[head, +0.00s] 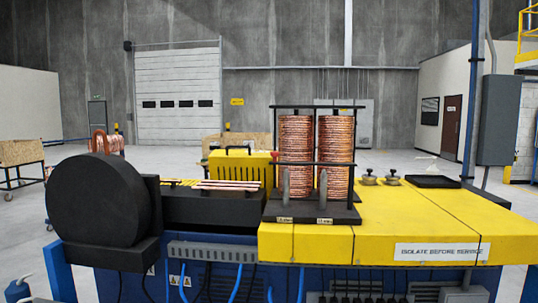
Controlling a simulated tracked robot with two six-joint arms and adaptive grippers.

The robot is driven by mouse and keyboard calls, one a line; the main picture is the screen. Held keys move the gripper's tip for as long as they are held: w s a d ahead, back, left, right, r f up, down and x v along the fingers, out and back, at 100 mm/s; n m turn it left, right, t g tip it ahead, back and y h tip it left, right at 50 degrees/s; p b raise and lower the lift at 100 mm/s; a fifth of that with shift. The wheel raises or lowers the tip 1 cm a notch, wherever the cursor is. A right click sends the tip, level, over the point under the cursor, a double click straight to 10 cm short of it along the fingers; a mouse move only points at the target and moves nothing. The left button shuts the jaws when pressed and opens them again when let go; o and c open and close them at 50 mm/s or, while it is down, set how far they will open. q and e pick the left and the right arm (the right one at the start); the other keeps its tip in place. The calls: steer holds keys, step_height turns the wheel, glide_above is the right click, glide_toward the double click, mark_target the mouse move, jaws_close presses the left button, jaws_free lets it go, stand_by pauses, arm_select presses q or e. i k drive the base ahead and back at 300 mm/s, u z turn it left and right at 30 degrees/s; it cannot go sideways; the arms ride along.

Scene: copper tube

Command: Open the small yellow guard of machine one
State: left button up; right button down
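The machine in front of me has a blue body (220,278) and yellow top covers (395,220). A small yellow guard (231,166) with a dark handle along its top stands upright behind the black bed, left of centre. Its right part is close behind the copper coils. I cannot tell from this view whether it is open or shut. Several copper tubes (226,185) lie on the bed in front of it.
A rack holds two tall copper coils (296,155) (336,155) right of the guard. A big black round housing (100,200) stands at the left. Two metal knobs (369,177) and a black tray (433,182) sit on the right cover.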

mark_target(226, 164)
steer(key=u, duration=0.15)
steer(key=i, duration=0.85)
